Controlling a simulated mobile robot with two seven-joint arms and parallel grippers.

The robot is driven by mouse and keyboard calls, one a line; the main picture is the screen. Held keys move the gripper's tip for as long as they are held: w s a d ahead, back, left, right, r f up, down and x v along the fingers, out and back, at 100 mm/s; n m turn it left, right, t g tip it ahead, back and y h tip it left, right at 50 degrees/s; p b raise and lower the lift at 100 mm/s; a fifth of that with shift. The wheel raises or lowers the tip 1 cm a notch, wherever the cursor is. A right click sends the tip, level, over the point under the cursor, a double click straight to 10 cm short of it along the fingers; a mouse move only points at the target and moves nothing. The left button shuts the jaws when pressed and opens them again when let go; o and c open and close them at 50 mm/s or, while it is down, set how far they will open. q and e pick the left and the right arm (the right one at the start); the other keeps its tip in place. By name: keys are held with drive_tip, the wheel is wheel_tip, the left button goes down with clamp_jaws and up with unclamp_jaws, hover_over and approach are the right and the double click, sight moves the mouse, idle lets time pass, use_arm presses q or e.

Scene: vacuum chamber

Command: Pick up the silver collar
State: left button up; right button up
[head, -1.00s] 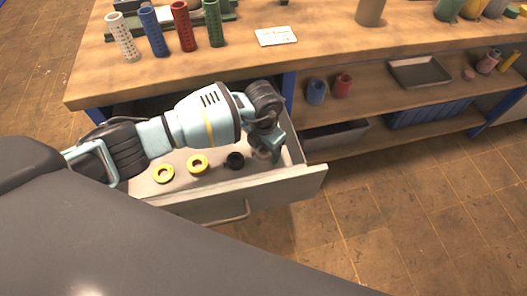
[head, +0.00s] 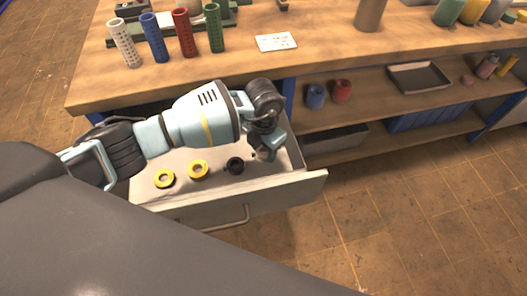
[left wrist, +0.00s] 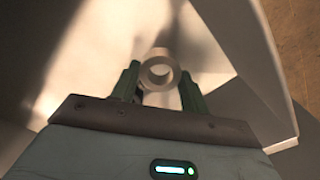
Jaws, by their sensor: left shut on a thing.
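The silver collar (left wrist: 158,72) is a pale metal ring that shows in the left wrist view between the two green fingers of my left gripper (left wrist: 158,86). The fingers are shut on it. In the head view my left gripper (head: 266,150) points down into the right end of the open drawer (head: 290,185), and the collar is mostly or wholly hidden there. How far the collar is from the drawer floor is hard to tell. My right gripper is not in view.
The drawer's walls stand close around the gripper. Several perforated cylinders (head: 183,33) and a white card (head: 276,42) are on the bench top (head: 320,45).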

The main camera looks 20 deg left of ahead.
use_arm(q)
wheel_tip(320, 180, up, 8)
drive_tip(key=shift+p, duration=0.3)
idle(1.2)
